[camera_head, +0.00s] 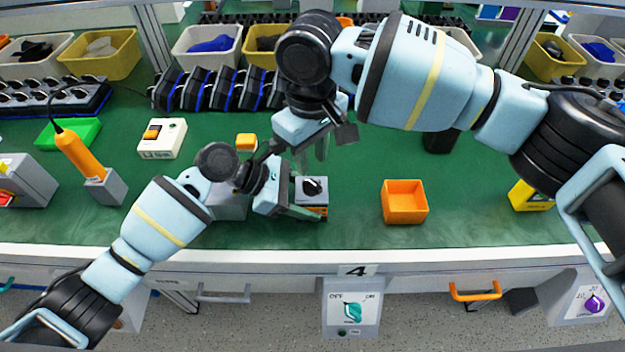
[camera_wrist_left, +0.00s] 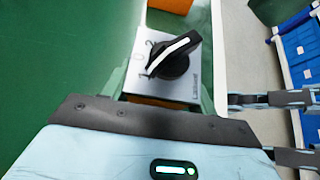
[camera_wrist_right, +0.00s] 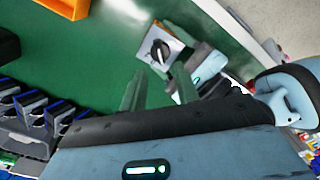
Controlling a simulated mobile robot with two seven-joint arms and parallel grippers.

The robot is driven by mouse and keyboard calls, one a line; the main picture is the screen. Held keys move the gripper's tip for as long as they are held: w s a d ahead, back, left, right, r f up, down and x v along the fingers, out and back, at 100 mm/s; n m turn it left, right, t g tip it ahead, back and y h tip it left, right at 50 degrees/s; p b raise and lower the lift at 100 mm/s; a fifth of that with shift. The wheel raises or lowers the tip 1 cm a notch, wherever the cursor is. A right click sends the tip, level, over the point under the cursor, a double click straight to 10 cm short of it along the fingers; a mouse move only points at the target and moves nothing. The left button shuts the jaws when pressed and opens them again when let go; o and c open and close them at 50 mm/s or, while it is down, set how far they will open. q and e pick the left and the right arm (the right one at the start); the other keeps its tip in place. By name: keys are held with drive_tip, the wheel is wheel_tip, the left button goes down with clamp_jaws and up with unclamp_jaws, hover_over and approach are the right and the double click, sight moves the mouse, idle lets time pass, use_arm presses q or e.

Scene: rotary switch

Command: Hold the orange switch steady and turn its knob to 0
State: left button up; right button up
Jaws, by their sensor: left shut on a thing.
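The orange switch (camera_head: 318,211) stands near the table's front edge, with a light grey face and a black knob (camera_head: 312,186). My left gripper (camera_head: 303,194) is shut on its body from the left. In the left wrist view, the knob (camera_wrist_left: 172,60) has a white line slanting from lower left to upper right. A 0 mark is on the face's left side; the line does not point straight at it. My right gripper (camera_wrist_right: 158,86) is open and empty. It also shows in the head view (camera_head: 322,148), above and behind the switch, apart from the knob.
An orange open box (camera_head: 404,203) stands to the right of the switch. A white switch box (camera_head: 162,138), a small orange block (camera_head: 246,142) and an orange-handled tool (camera_head: 80,155) are to the left. Black-and-blue devices (camera_head: 222,92) line the back. Green table is clear between.

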sight(311, 182)
drive_tip(key=shift+f, duration=2.8)
drive_tip(key=shift+c, duration=0.3)
clamp_jaws()
